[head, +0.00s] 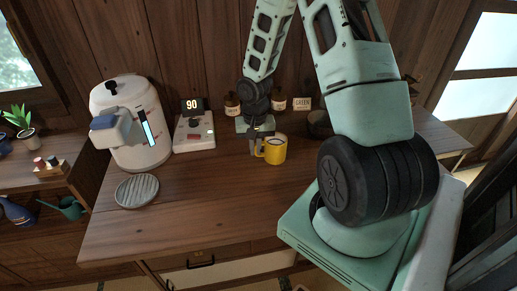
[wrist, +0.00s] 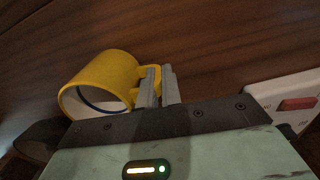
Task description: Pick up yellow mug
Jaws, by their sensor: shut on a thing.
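The yellow mug (head: 275,150) is upright at the middle of the wooden counter, towards the back. Its handle points left in the head view. In the wrist view the yellow mug (wrist: 100,82) is on the left, with its pale inside and a dark ring showing. My gripper (head: 257,151) is at the mug's left side, over the handle. In the wrist view the two grey fingers of my gripper (wrist: 160,84) are close together, shut on the mug's handle. I cannot tell whether the mug's base touches the counter.
A white kettle-like machine (head: 130,128) stands at the left, with a round ribbed tray (head: 136,191) in front. A white device (head: 194,133) with a display reading 90 stands left of my gripper. Brown jars (head: 232,104) line the back wall. The counter's front middle is clear.

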